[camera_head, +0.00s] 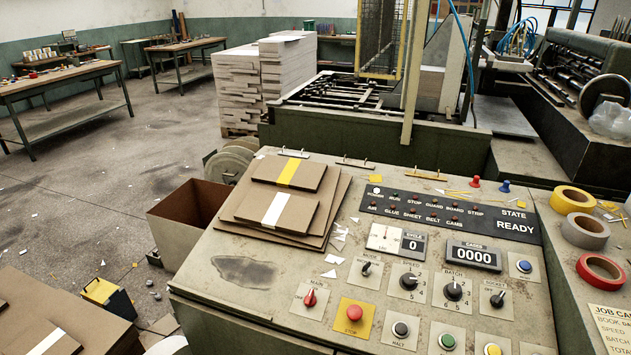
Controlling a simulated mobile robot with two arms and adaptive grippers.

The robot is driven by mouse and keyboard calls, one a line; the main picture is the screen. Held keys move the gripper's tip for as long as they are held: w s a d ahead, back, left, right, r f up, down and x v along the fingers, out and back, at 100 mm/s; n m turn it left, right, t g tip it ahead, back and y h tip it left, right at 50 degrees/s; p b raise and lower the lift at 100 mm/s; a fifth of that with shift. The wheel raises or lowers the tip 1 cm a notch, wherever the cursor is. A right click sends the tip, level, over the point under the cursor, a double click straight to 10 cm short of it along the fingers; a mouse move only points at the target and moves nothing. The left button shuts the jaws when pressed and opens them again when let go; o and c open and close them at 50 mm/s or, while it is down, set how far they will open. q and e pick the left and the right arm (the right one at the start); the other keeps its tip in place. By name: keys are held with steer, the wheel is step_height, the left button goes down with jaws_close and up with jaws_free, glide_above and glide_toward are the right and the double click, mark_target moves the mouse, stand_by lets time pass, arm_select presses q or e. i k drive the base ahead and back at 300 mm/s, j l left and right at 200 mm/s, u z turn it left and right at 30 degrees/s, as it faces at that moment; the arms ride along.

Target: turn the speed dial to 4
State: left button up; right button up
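The speed dial (408,281) is a round black knob on a pale square plate in the middle of the control panel (345,210). Small numbers ring it. Its pointer seems to lean to the upper right, but the exact number is too small to tell. Left of it is the mode knob (366,269). Right of it is the similar batch dial (454,290). The display (515,227) reads READY. The cycle counter (412,245) reads 0 and the cases counter (473,256) reads 0000. Neither of my grippers is in view.
Below the dials are a red main switch (310,298), a red button on yellow (354,313) and several other buttons. Greyboard stacks (290,198) lie on the panel's left. Tape rolls (572,200) sit at the right. The space directly over the dials is clear.

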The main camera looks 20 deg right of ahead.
mark_target(408, 281)
steer(key=l+z, duration=0.2)
steer(key=z, duration=0.2)
steer(key=l+z, duration=0.2)
steer(key=z, duration=0.2)
steer(key=l+z, duration=0.25)
steer(key=z, duration=0.15)
steer(key=l+z, duration=0.2)
steer(key=z, duration=0.2)
steer(key=l, duration=0.25)
